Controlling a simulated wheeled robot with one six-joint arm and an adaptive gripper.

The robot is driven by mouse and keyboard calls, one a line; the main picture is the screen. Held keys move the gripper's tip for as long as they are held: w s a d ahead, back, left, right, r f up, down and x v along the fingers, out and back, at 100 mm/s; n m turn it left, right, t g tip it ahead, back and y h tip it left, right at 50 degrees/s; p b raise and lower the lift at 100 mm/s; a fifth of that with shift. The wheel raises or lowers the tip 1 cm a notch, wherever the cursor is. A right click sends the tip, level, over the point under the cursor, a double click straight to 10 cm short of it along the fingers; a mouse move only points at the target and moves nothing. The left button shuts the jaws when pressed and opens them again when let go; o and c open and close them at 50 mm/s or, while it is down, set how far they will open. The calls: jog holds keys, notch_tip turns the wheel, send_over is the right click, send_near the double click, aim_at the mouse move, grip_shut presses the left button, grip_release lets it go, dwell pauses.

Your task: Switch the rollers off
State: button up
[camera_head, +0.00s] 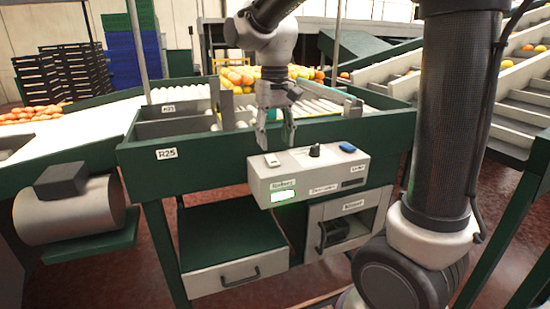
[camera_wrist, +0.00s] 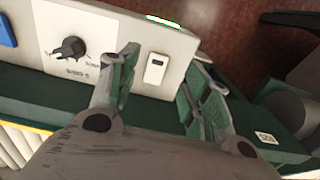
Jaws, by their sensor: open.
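The control box (camera_head: 310,180) is light grey and is fixed to the front of the green sorting table. On its top are a white rocker switch (camera_head: 272,160) at the left, a black knob (camera_head: 314,150) in the middle and a blue button (camera_head: 347,147) at the right. A green display is lit on its front below a label that seems to read "Rollers". My gripper (camera_head: 274,140) is open and empty, just above and behind the white switch. In the wrist view the white switch (camera_wrist: 155,67) lies between and beyond the fingertips (camera_wrist: 165,68), with the knob (camera_wrist: 70,48) to the left.
The green table (camera_head: 210,150) has rollers (camera_head: 325,105) and oranges (camera_head: 240,75) behind the box. A drawer (camera_head: 238,273) and a small cabinet (camera_head: 345,225) are below. A grey motor (camera_head: 75,208) is at the left. My arm's dark column stands at the right.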

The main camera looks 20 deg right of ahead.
aim_at(275, 165)
notch_tip(275, 165, down, 6)
jog(key=shift+f, duration=0.1)
